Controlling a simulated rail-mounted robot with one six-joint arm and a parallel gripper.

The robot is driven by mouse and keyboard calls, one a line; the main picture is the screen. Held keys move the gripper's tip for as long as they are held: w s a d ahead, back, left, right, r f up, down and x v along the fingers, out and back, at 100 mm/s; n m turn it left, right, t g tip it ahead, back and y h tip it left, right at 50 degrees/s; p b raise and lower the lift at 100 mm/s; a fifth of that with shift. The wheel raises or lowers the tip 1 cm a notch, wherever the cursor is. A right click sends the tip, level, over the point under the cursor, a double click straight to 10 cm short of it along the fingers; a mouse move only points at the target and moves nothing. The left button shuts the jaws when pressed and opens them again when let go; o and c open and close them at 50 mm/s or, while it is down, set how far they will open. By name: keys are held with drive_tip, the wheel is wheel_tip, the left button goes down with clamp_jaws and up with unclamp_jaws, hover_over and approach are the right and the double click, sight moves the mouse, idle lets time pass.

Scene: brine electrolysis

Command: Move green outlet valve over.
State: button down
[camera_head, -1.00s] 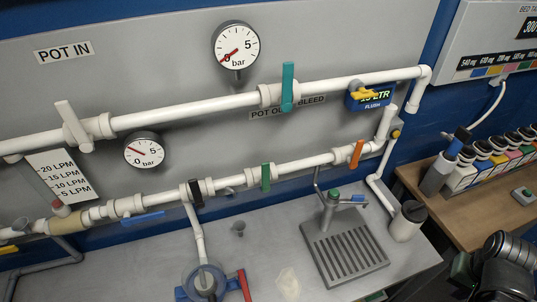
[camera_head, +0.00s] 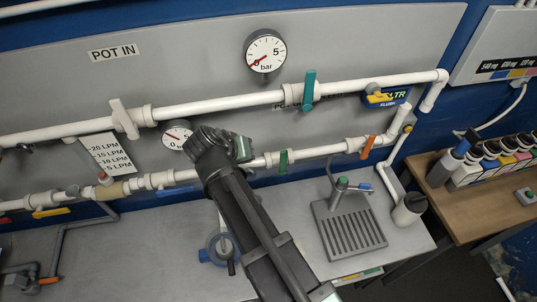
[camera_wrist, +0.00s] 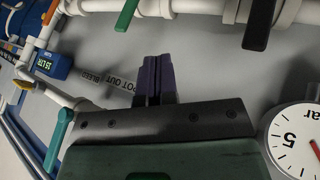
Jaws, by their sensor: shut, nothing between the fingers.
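A green-handled valve (camera_head: 283,161) sits on the lower white pipe, its handle upright across the pipe; it also shows in the wrist view (camera_wrist: 127,14). A teal-green handle (camera_head: 307,90) stands across the upper pipe near the POT OUT / BLEED label, also at left in the wrist view (camera_wrist: 58,138). The frames do not settle which is the outlet valve. My gripper (camera_wrist: 153,78) is shut and empty, its dark fingers apart from both handles. In the head view my arm reaches up to the left of the lower green valve; the fingertips are hidden there.
A black handle (camera_wrist: 259,24) on the lower pipe is hidden behind my arm in the head view. An orange handle (camera_head: 368,146) is right of the green one. The upper gauge (camera_head: 265,51) is above my wrist; the lower gauge (camera_head: 176,136) is partly covered. A grated tray (camera_head: 349,234) stands below.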

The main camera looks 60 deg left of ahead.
drive_tip(key=b, duration=0.8)
approach(283, 163)
drive_tip(key=s+a+f, duration=0.1)
drive_tip(key=a+f, duration=0.3)
drive_tip(key=f, duration=0.1)
drive_tip(key=w, duration=0.2)
drive_tip(key=w+d, duration=0.1)
drive_tip(key=shift+w+r, duration=0.3)
drive_tip(key=shift+r, duration=0.05)
drive_tip(key=shift+r+p, duration=0.1)
drive_tip(key=shift+p, duration=0.35)
